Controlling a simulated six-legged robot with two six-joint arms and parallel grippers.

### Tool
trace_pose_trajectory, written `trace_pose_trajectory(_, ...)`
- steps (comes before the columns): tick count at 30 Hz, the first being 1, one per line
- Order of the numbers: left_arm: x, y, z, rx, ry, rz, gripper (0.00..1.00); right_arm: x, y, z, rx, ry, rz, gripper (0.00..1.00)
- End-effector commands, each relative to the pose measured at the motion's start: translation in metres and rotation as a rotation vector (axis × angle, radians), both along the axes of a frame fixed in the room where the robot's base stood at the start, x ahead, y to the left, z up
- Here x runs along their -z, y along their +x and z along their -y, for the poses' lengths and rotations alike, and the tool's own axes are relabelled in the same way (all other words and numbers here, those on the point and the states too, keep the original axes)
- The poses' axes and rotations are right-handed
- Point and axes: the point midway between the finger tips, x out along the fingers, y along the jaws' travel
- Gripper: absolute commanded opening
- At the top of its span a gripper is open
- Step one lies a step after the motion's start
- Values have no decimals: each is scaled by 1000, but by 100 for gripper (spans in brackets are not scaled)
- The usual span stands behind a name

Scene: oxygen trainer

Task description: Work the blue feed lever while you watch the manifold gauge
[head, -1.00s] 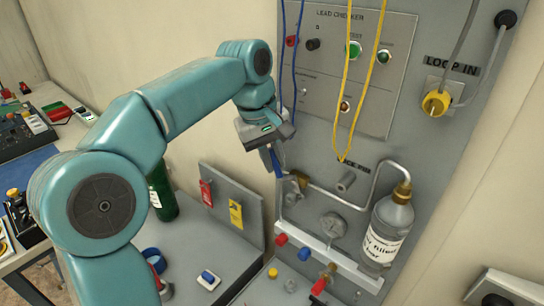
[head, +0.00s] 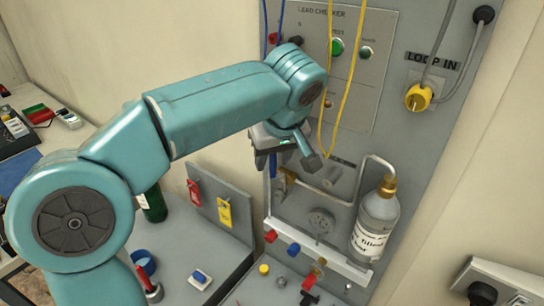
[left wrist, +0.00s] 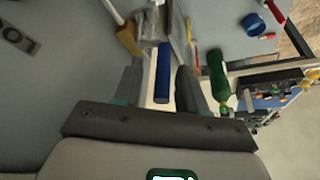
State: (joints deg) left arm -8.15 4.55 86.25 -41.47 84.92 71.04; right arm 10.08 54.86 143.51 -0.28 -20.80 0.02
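The blue feed lever (head: 273,163) stands at the brass fitting (head: 283,184) on the grey panel, partly hidden by my left gripper (head: 289,160). In the left wrist view the lever (left wrist: 163,72) shows as a blue bar between my open fingers, closer to the right finger, with a gap on the left. I see no grip on it. The round manifold gauge (head: 321,220) is in clear sight below and right of the gripper; its needle is too small to read. My right gripper is not in view.
A labelled bottle (head: 376,225) and bent pipe stand right of the gauge. Yellow cords (head: 345,80) hang close to my arm. A green bottle (head: 153,203) and red and yellow tags (head: 225,212) are at left.

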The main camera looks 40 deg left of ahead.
Motion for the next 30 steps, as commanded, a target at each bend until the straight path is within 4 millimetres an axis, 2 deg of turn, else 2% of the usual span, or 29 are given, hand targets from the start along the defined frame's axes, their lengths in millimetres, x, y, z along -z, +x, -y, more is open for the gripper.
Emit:
trace_pose_trajectory(7, -2, 0, 1, 0, -2, -1, 41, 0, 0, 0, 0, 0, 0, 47)
trace_pose_trajectory(11, -17, -2, 7, 2, -2, 2, 41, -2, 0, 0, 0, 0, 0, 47)
trace_pose_trajectory(24, -121, -20, 45, 2, -2, 2, 41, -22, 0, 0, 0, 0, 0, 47)
trace_pose_trajectory(30, -146, -25, 54, 1, -2, 0, 41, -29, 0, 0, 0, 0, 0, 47)
